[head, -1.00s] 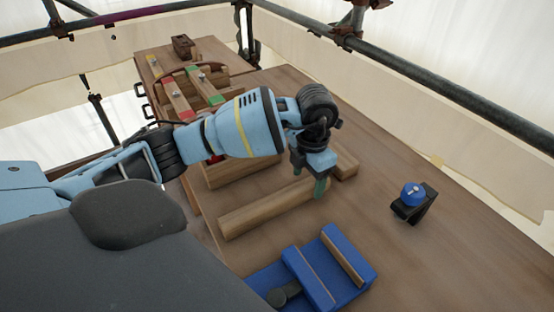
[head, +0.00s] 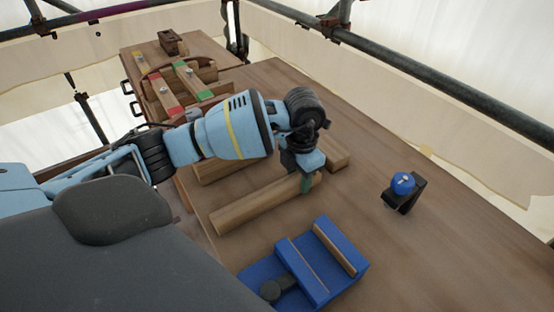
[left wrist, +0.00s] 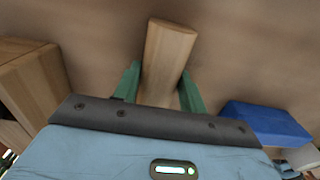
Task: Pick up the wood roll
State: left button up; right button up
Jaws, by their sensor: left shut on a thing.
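The wood roll (head: 258,205) is a long light-brown piece lying on the wooden bench top. My left gripper (head: 307,184) points down at its right-hand end, with green fingers. In the left wrist view the roll (left wrist: 166,55) runs up between the two green fingers (left wrist: 160,88), one on each side, and its rounded end shows beyond them. The left gripper is shut on the roll. The roll still appears to rest on the bench. My right gripper is not in view.
A blue vise-like fixture (head: 292,267) stands close in front of the roll. A black stand with a blue knob (head: 402,185) is to the right. Another wood block (head: 336,152) lies just behind the gripper. The bench top (head: 450,225) at right is clear.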

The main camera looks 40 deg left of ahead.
aim_at(252, 204)
pick_arm(q)
jog(key=shift+r, duration=0.1)
jog(key=shift+r, duration=0.8)
jog(key=shift+s+r, duration=0.35)
jog(key=shift+r, duration=0.55)
jog(key=s, duration=0.5)
jog(key=s+d+r, duration=0.1)
jog(key=s, duration=0.9)
jog(key=shift+s+d+r, duration=0.15)
jog(key=shift+d+r, duration=0.05)
jog(key=shift+d, duration=0.2)
